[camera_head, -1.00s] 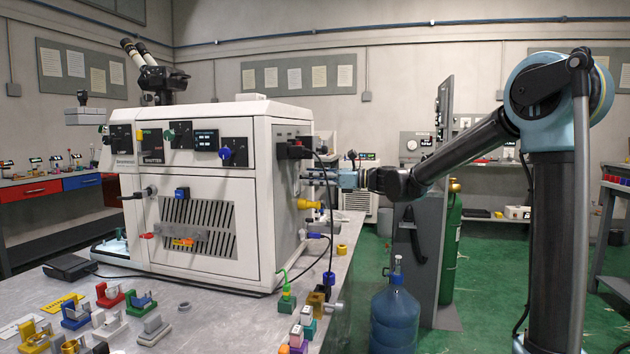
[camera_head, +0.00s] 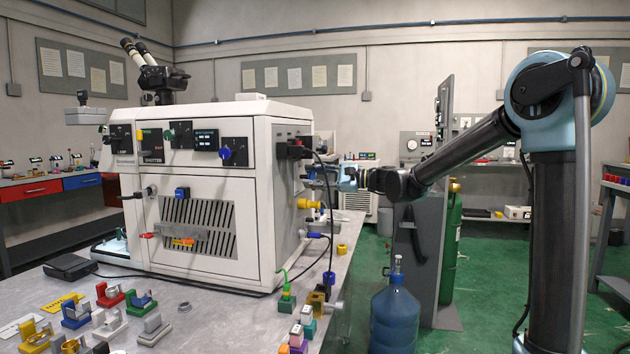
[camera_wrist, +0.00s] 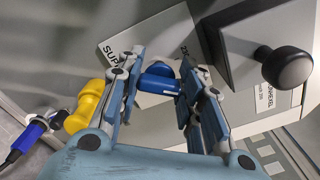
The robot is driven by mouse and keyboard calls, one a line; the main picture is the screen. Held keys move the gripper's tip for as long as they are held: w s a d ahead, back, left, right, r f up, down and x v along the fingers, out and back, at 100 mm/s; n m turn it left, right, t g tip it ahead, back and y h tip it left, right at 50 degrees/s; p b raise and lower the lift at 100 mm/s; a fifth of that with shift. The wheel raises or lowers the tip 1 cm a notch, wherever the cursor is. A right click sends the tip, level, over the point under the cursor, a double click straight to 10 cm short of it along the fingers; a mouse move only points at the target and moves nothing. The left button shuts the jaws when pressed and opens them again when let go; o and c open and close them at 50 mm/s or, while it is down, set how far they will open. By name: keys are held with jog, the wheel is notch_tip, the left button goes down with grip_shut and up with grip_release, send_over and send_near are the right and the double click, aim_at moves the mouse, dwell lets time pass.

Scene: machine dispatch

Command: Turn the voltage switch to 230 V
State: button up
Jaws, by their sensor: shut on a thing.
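The voltage switch shows in the wrist view as a small blue knob (camera_wrist: 159,78) in front of a pale label plate with partly hidden lettering, "SUP…" and a "2". My gripper (camera_wrist: 164,70) has one finger on each side of the knob and is shut on it. Which value the knob points to cannot be read. In the head view my gripper (camera_head: 330,178) is at the right side wall of the white machine (camera_head: 262,200); the knob cannot be made out there.
A black round knob (camera_wrist: 287,67) on a grey block stands close to the right of my fingers. A yellow part (camera_wrist: 86,106) and a blue plug with a cable (camera_wrist: 30,135) are to the left. Small coloured parts lie on the table (camera_head: 215,320).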

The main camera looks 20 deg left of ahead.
jog(key=n, duration=0.4)
jog(key=shift+f+n, duration=0.1)
jog(key=shift+n, duration=1.7)
jog(key=shift+s+f, duration=0.1)
jog(key=o, duration=1.1)
jog(key=d, duration=0.4)
jog(key=w+d, duration=0.1)
jog(key=d, duration=0.7)
jog(key=shift+w, duration=0.25)
